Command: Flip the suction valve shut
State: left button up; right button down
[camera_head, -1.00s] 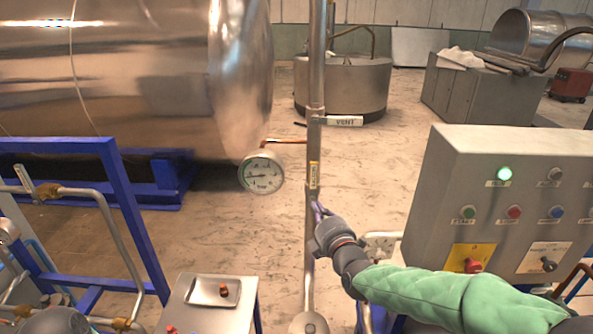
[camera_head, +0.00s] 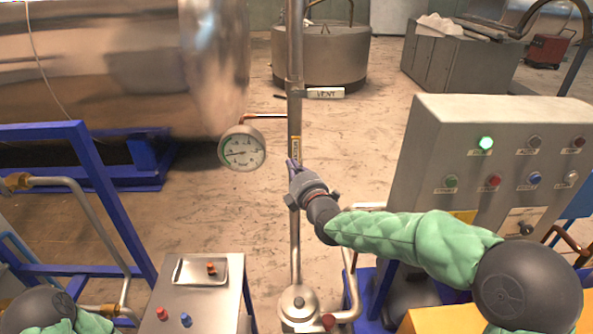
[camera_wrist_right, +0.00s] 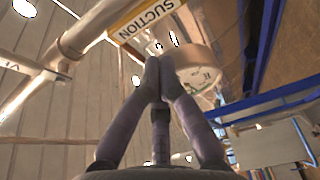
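The yellow SUCTION label (camera_head: 296,150) lies along the upright steel pipe (camera_head: 295,60), below the VENT label. It shows larger in the right wrist view (camera_wrist_right: 147,17), roughly in line with the pipe there. My right gripper (camera_head: 292,166) is just below the label, close to the pipe. In the wrist view its fingers (camera_wrist_right: 160,75) come together at the tips with nothing seen between them, the label beyond them. Contact with the valve cannot be told. My left gripper is out of view; part of my left arm shows at the bottom left.
A dial gauge (camera_head: 242,148) sticks out left of the pipe. The white VENT label (camera_head: 325,92) sticks out to its right, higher up. A grey control panel (camera_head: 425,140) stands at right, and a small table with a tray (camera_head: 180,272) at lower left.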

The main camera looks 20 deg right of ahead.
jog(key=shift+w+a+p, duration=0.2)
jog(key=shift+w+p, duration=0.15)
jog(key=shift+w, duration=2.6)
jog(key=s+d+f+m+t+h+b, duration=0.1)
jog(key=d+m+b, duration=0.4)
jog(key=m+b, duration=0.6)
jog(key=s+d+f+m+t+h+b, duration=0.1)
jog(key=d+f+m+h+b, duration=0.3)
jog(key=m+b, duration=0.7)
jog(key=shift+s+d+f+t+h+b, duration=0.45)
jog(key=shift+h+b, duration=0.75)
jog(key=shift+b, duration=1.65)
jog(key=shift+d+r+m, duration=0.15)
jog(key=shift+d+m, duration=0.1)
jog(key=shift+m, duration=0.05)
jog(key=shift+s, duration=0.1)
